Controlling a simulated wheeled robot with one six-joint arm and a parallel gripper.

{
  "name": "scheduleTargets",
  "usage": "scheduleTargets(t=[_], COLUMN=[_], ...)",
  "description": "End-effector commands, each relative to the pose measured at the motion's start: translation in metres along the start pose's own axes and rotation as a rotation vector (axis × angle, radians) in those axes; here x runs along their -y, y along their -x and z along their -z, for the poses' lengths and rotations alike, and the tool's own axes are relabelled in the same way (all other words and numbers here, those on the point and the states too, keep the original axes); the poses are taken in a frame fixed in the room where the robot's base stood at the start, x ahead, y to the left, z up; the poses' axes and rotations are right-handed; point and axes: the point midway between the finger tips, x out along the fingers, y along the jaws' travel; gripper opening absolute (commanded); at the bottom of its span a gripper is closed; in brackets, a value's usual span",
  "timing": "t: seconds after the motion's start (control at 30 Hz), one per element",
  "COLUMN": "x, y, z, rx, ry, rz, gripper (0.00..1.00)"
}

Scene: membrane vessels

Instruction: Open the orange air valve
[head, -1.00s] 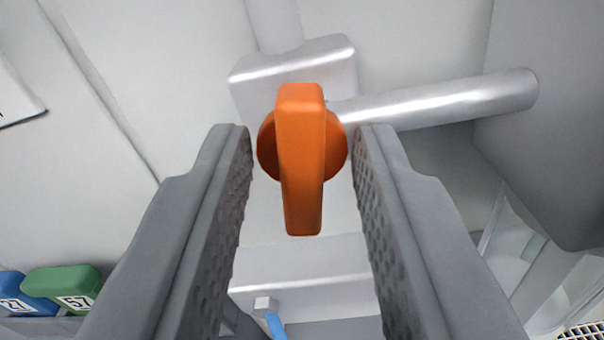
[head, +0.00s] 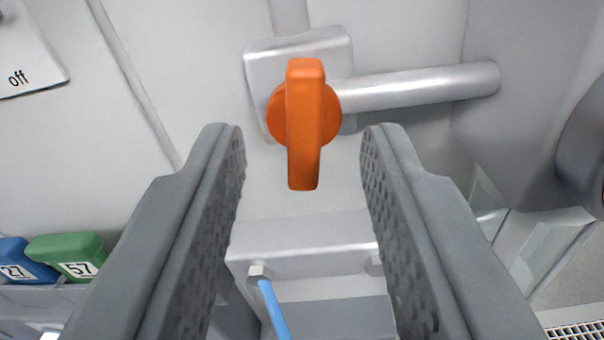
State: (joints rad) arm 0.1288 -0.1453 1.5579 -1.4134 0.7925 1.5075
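The orange air valve (head: 304,122) has a round hub and a long bar handle. The handle stands nearly upright in the picture, crosswise to the silver pipe that runs to the right. It is mounted on a grey metal block (head: 262,75) on the pale wall. My gripper (head: 303,132) is open, with one grey textured finger left and one right of the handle's line. The fingers touch nothing. The valve appears a little beyond the fingertips, centred between them.
A silver pipe (head: 420,86) runs right from the valve block. A grey box (head: 310,255) with a blue tube (head: 272,308) sits below. Blue (head: 22,262) and green (head: 68,255) numbered blocks are at lower left. An "off" sign (head: 25,50) is at upper left. A grey housing stands right.

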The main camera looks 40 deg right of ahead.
Motion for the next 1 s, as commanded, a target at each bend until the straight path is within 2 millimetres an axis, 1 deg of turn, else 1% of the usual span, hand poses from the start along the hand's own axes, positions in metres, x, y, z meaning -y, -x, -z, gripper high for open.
scheduleTargets(t=[0.03,0.2,0.6,0.8,1.0], x=[0.000,0.001,0.001,0.001,0.000], y=[0.011,0.044,0.111,0.136,0.148], z=[0.000,0.000,0.000,-0.001,-0.001], rx=[0.000,0.001,0.001,0.001,0.001], ry=[-0.001,-0.001,0.000,0.000,0.001], rz=[0.003,0.004,0.004,0.002,0.001], gripper=[0.34,0.34,0.34,0.34,0.34])
